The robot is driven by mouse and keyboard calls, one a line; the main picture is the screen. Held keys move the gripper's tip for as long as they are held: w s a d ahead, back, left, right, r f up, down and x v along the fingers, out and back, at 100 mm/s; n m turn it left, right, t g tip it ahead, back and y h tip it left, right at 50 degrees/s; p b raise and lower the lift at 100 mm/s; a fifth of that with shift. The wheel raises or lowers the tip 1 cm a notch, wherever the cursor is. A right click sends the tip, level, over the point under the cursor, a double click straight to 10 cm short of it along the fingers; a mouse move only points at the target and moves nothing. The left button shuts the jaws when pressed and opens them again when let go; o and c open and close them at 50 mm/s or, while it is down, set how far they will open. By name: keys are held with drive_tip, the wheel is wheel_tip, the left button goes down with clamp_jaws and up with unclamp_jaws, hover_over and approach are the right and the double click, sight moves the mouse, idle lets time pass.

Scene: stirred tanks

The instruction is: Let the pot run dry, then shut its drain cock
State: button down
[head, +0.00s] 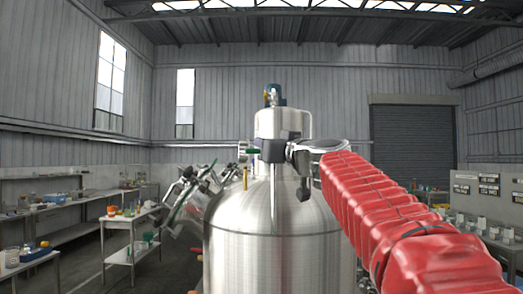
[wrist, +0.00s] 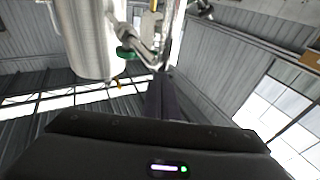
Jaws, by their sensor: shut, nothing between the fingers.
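A small steel pot (head: 280,124) stands above the domed top of the large steel tank (head: 280,255). A green-handled cock (head: 252,151) shows low at the pot's left. In the wrist view a green handle (wrist: 125,52) sits on pipework beside a steel cylinder (wrist: 88,40), which looks like the pot. My gripper (wrist: 164,78) is shut and empty, its dark fingers apart from the green handle in that picture. In the head view my red-sleeved arm reaches from the right to the pot's base, where its end is hard to make out. The pot's liquid level is hidden.
Angled pipework with green handles (head: 185,195) stands left of the tank. Benches with labware (head: 130,222) line the left side. A grey control panel (head: 488,187) and a bench are at the right. Open air lies above the dome beside the pot.

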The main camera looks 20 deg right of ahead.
drive_tip(key=a+v, duration=0.1)
drive_tip(key=v, duration=1)
drive_tip(key=shift+s+a+r, duration=0.25)
drive_tip(key=shift+r, duration=0.15)
drive_tip(key=s+d+f+m+g+h, duration=0.2)
drive_tip(key=s+f+h, duration=0.1)
drive_tip(key=f, duration=0.6)
drive_tip(key=s+d+f+m+g+h, duration=0.2)
drive_tip(key=s+f+m+h, duration=0.1)
drive_tip(key=f, duration=0.5)
drive_tip(key=s+d+f+m+g+h, duration=0.1)
drive_tip(key=s+d+f+m+h, duration=0.15)
drive_tip(key=f, duration=0.65)
drive_tip(key=s+a+f+n+g+y, duration=0.1)
drive_tip(key=s+a+f+g, duration=0.2)
drive_tip(key=s+f, duration=0.3)
drive_tip(key=s+a+f+n+g+y, duration=0.1)
drive_tip(key=s+f, duration=0.5)
drive_tip(key=f, duration=0.6)
drive_tip(key=s+a+f+n+g+y, duration=0.2)
drive_tip(key=s+a+f+g, duration=0.3)
drive_tip(key=f, duration=0.4)
drive_tip(key=shift+s+a+n, duration=0.45)
drive_tip(key=shift+s+a, duration=0.05)
drive_tip(key=shift+a, duration=0.6)
drive_tip(key=shift+s+r, duration=0.1)
